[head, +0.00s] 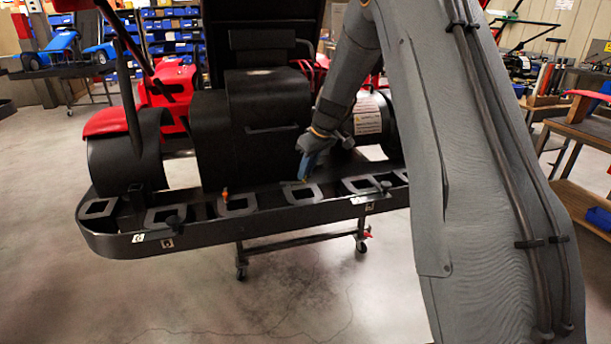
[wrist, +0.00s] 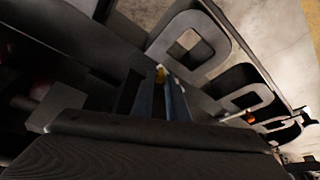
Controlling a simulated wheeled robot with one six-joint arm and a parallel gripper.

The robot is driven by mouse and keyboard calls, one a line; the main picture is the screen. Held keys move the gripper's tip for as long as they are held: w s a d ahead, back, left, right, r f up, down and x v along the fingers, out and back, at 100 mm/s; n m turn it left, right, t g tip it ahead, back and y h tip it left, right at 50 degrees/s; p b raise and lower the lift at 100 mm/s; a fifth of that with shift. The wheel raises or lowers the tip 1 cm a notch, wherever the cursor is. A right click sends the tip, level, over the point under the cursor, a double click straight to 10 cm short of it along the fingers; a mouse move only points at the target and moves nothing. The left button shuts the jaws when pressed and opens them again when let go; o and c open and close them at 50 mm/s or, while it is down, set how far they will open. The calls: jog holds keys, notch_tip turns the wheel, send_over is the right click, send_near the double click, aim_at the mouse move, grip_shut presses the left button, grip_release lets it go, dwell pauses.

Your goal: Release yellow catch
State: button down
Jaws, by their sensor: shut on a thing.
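The yellow catch (wrist: 160,73) shows as a small yellow tip between my fingertips in the wrist view. It sits beside a grey plate with a square opening.
An orange catch (head: 225,194) stands further left on the bumper, and it also shows in the wrist view (wrist: 250,117). The kart's black engine housing (head: 250,130) rises close behind. Floor in front is clear.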

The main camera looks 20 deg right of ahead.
dwell(0.4)
jog(key=c, duration=1.7)
grip_release()
jog(key=shift+d, duration=0.1)
jog(key=shift+c, duration=0.2)
jog(key=b+v, duration=0.1)
jog(key=v, duration=0.6)
jog(key=shift+r+b, duration=0.3)
jog(key=shift+r, duration=0.05)
jog(key=shift+d, duration=0.1)
jog(key=s+a+f+m+g, duration=0.1)
jog(key=s+a+f+m, duration=0.1)
jog(key=s, duration=1)
jog(key=s+a+f+m+g+h, duration=0.1)
jog(key=s+f, duration=0.3)
jog(key=s, duration=0.8)
jog(key=s+a+f+m+g+h, duration=0.1)
jog(key=s+a+f+m, duration=0.2)
jog(key=s, duration=1)
jog(key=shift+a+g, duration=0.3)
jog(key=shift+a, duration=0.3)
